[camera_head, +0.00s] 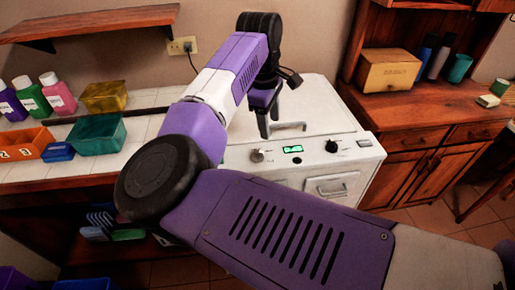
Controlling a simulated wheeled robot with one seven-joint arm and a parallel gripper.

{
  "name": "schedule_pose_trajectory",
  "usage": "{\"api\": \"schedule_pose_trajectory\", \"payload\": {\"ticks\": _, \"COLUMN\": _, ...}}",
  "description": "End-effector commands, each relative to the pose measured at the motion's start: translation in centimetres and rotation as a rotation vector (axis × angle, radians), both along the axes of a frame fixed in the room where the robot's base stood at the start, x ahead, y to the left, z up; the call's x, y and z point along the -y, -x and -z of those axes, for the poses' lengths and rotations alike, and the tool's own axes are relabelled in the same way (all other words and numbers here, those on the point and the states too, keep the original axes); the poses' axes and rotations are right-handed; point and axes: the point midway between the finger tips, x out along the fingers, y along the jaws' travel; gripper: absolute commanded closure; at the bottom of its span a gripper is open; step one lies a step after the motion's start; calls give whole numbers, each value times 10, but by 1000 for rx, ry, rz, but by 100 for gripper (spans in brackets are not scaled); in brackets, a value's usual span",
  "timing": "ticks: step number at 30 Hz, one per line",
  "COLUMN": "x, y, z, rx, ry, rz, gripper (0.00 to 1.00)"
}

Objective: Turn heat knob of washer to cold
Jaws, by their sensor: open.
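The white washer (345,174) stands in the middle of the view. Which knob sets heat cannot be read. My gripper (276,132) is over the washer's top near its front edge, above and behind the panel, with its fingers apart and empty. It appears clear of both knobs. My arm hides the washer's lower left part.
A tiled counter at the left holds bottles (58,93), a teal bin (96,134) and an orange bin (27,143). A wooden cabinet (425,125) with a bread box (387,70) stands at the right. A shelf (95,22) hangs at upper left.

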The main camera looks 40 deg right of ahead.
Motion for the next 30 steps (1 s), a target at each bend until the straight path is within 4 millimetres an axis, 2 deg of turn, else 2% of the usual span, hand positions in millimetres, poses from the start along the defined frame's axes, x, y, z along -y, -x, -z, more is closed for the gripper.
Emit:
{"api": "schedule_pose_trajectory", "payload": {"ticks": 1, "x": -14, "y": -4, "z": 5, "rx": 10, "ry": -53, "rz": 36, "gripper": 45}}
{"api": "schedule_pose_trajectory", "payload": {"ticks": 3, "x": -29, "y": -8, "z": 6, "rx": 22, "ry": -109, "rz": 92, "gripper": 45}}
{"api": "schedule_pose_trajectory", "payload": {"ticks": 6, "x": -39, "y": -6, "z": 6, "rx": 21, "ry": -153, "rz": 166, "gripper": 45}}
{"api": "schedule_pose_trajectory", "payload": {"ticks": 11, "x": -40, "y": -4, "z": 11, "rx": 16, "ry": -157, "rz": 214, "gripper": 45}}
{"api": "schedule_pose_trajectory", "payload": {"ticks": 24, "x": -39, "y": -3, "z": 71, "rx": 14, "ry": -152, "rz": 212, "gripper": 45}}
{"api": "schedule_pose_trajectory", "payload": {"ticks": 30, "x": -39, "y": -3, "z": 84, "rx": 16, "ry": -153, "rz": 212, "gripper": 45}}
